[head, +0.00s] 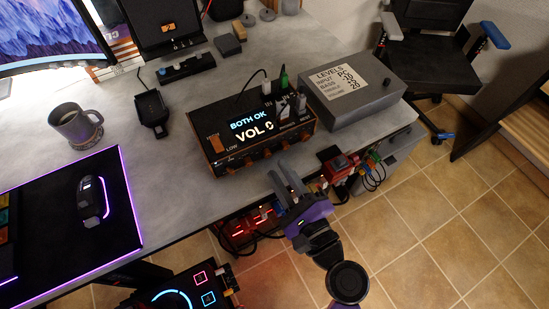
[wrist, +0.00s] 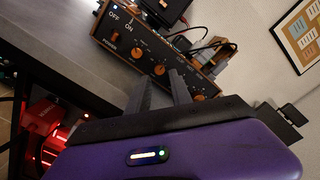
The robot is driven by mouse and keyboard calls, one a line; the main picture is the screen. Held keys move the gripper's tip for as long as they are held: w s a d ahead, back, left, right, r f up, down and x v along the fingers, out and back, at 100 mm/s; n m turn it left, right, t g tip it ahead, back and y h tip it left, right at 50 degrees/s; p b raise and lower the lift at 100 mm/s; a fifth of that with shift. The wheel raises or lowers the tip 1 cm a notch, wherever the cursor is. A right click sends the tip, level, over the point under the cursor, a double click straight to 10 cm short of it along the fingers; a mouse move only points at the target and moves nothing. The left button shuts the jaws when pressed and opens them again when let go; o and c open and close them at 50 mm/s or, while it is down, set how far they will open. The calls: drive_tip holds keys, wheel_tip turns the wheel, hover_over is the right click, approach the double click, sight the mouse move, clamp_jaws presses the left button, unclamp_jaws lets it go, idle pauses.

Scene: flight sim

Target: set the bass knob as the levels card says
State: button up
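The black amplifier box (head: 215,128) with wooden trim sits near the desk's front edge; its display reads "BOTH OK" and "VOL 0". Orange knobs line its front; two show clearly in the wrist view, one upper left (wrist: 137,53) and one lower (wrist: 160,70). I cannot read which is bass. The levels card (head: 340,80) lies on a grey box, right of the amplifier; it lists input and bass, but its figures are too small to read surely. My gripper (head: 283,172) is in front of the knobs. Its two fingers (wrist: 162,84) are apart and empty.
The grey box (head: 385,100) stands close right of the amplifier. Cables and plugs (head: 283,82) rise from the amplifier's top. Red and green devices with cables (head: 340,165) hang at the desk's front edge. A mug (head: 75,127) and mouse (head: 92,198) are at left.

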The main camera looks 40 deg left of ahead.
sight(269, 156)
drive_tip(key=shift+x, duration=2.1)
drive_tip(key=shift+c, duration=0.5)
clamp_jaws()
